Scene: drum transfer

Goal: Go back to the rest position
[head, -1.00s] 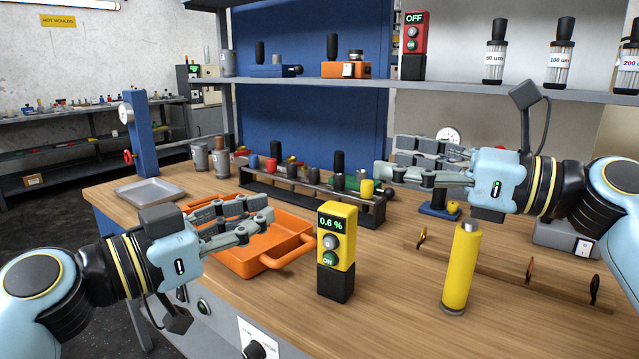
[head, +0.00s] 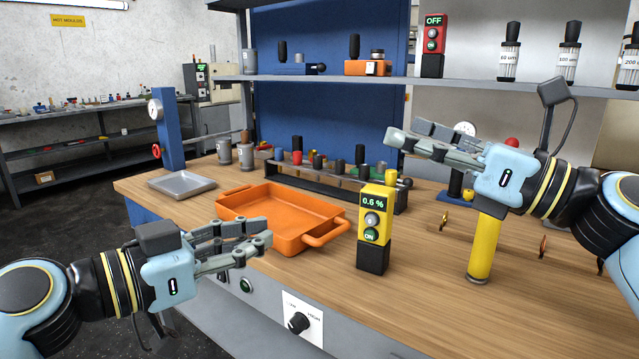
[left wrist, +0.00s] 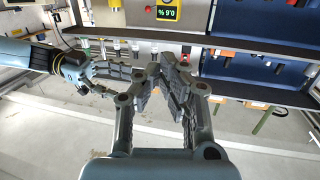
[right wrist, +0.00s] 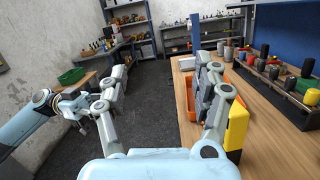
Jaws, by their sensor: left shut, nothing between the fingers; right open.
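My left gripper (head: 262,240) is shut and empty at the lower left of the head view, in front of the orange tray (head: 268,236) and the bench's front edge. In the left wrist view its fingers (left wrist: 168,68) meet with nothing between them. My right gripper (head: 402,140) is open and empty, raised over the right part of the bench. In the right wrist view its fingers (right wrist: 165,80) stand wide apart. The right hand hides the top of a yellow cylinder (head: 482,250) in the head view.
A yellow meter reading 0.6 % (head: 375,225) stands on the bench right of the tray. A rack (head: 290,176) of small cylinders lies behind. A grey tray (head: 182,184) sits at the left. A shelf (head: 480,85) crosses above.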

